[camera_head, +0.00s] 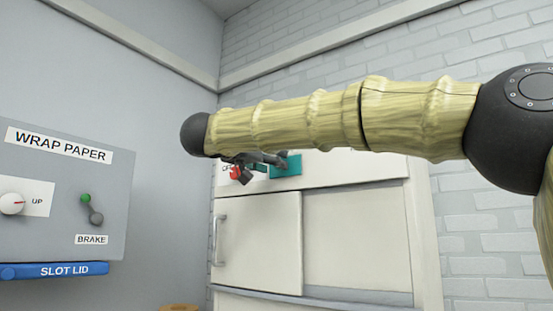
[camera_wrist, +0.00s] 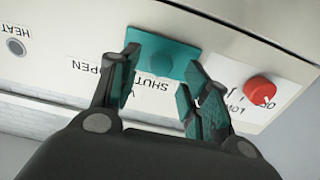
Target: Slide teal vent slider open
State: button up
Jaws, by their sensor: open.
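The teal vent slider (camera_wrist: 166,52) is a flat teal plate on a cream panel face in the wrist view, with a small teal knob between and just beyond my fingertips. Upside-down words "SHUT" and a partly covered "OPEN" are printed beside it; the plate lies by "SHUT". In the head view the teal slider (camera_head: 289,168) shows below my arm. My gripper (camera_wrist: 164,80) is open, one finger on each side of the knob, with nothing held. I cannot tell whether a finger touches the knob. In the head view my gripper (camera_head: 268,160) is partly hidden by my arm.
A red knob (camera_wrist: 262,88) sits close to my right finger in the wrist view. A grey button (camera_wrist: 16,47) by "HEAT" is at far left. The white cabinet (camera_head: 258,240) has sliding doors below. A grey "WRAP PAPER" panel (camera_head: 60,220) with a blue slot lid (camera_head: 25,271) stands left.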

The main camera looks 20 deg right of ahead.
jog(key=x, duration=0.2)
jog(key=shift+w+d+p, duration=0.25)
jog(key=shift+d+p, duration=0.05)
grip_shut()
